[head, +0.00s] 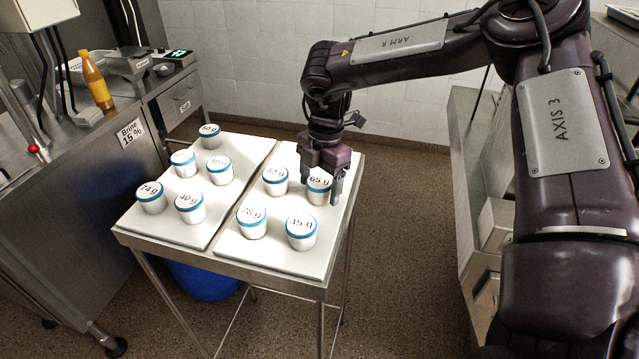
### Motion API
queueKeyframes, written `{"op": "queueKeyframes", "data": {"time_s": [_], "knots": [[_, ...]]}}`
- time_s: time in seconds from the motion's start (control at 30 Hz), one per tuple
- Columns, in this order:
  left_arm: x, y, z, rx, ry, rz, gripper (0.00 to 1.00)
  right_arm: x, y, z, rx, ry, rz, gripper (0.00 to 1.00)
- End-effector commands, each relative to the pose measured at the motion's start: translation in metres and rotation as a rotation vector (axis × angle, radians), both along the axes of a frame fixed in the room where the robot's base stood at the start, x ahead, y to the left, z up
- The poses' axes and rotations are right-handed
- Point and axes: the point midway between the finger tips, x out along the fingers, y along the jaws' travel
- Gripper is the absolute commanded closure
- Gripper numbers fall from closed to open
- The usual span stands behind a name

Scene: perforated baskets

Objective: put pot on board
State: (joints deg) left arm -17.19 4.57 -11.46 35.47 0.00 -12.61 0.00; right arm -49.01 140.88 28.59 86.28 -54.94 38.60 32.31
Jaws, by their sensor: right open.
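Several white pots with blue bands and gram labels stand upright on two pale boards on a metal table. The right board (272,258) holds the 65 g pot (318,191), the 42 g pot (275,182), the 78 g pot (252,224) and the 45 g pot (301,233). The left board (185,232) holds others, among them the 74 g pot (151,199) and the 40 g pot (190,208). My right gripper (322,188) points down at the 65 g pot, its open fingers beside it, partly hiding it. My left gripper is out of view.
A blue bucket (205,280) sits under the table. A low ledge is at the right. The board's front right corner is bare.

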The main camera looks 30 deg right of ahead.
Motion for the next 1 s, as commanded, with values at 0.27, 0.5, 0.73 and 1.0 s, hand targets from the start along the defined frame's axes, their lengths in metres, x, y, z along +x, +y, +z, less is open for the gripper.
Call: {"op": "queueKeyframes", "data": {"time_s": [0.27, 0.5, 0.73, 1.0], "knots": [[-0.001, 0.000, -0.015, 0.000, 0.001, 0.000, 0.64, 0.003, -0.007, 0.059, -0.004, -0.010, -0.002, 0.26], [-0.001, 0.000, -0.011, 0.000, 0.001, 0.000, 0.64, 0.003, -0.012, 0.103, -0.001, -0.005, -0.002, 0.26], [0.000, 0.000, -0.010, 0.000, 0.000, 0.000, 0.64, 0.003, -0.014, 0.114, 0.000, -0.003, -0.001, 0.26], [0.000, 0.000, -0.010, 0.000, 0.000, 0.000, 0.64, 0.003, -0.014, 0.114, 0.000, -0.003, 0.000, 0.26]]}}
